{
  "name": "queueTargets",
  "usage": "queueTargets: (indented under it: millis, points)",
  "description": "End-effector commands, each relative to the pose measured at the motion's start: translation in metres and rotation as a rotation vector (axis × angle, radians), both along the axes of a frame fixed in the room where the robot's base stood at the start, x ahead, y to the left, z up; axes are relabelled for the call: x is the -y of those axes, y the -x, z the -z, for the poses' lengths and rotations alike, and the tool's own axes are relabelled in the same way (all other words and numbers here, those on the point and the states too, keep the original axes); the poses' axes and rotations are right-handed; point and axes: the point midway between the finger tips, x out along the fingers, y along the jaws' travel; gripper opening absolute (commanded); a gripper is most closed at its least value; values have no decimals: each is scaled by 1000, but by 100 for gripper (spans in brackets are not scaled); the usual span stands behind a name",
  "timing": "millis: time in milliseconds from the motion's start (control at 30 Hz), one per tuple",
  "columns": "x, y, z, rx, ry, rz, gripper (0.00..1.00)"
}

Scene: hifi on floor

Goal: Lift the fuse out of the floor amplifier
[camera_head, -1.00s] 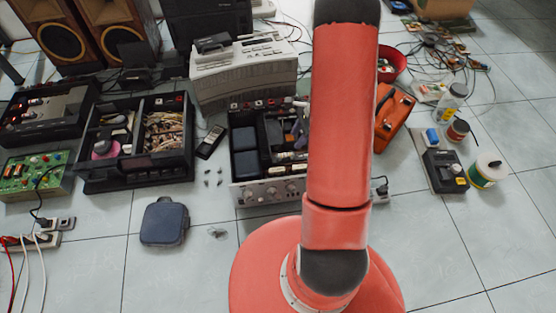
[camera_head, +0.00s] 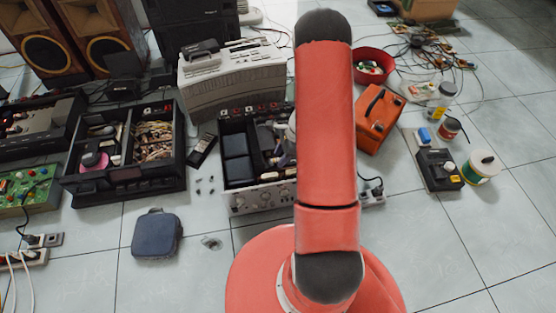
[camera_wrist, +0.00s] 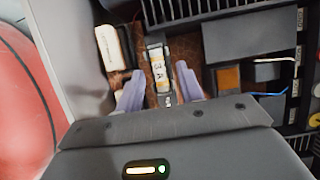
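The fuse (camera_wrist: 158,68), with a pale and yellow label reading "3 A", sits upright in the picture in a dark holder inside the amplifier, in the wrist view. My gripper (camera_wrist: 161,84) has two lavender fingertips, spread apart, one on each side of the fuse's lower end. A gap shows between each finger and the fuse; I cannot tell the height difference. In the head view the open silver-fronted amplifier (camera_head: 262,197) stands on the floor, its right part hidden behind my red arm. The fuse cannot be made out there, and my gripper is mostly hidden.
Inside the amplifier, black heatsink fins (camera_wrist: 215,10), a white block (camera_wrist: 110,47) and a blue wire (camera_wrist: 270,94) lie close around. An orange case (camera_head: 379,120) stands right of my arm. A dark blue pouch (camera_head: 157,234) lies front left. Front floor is mostly clear.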

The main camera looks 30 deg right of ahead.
Motion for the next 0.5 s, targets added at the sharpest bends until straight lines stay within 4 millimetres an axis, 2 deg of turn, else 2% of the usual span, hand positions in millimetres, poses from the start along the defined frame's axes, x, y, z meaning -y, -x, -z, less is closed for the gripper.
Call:
queueTargets:
  millis: [33, 267, 500]
  points:
    - [0, 0, 0, 0, 0, 0, 30]
    - [0, 0, 0, 0, 0, 0, 0]
    - [0, 0, 0, 0, 0, 0, 0]
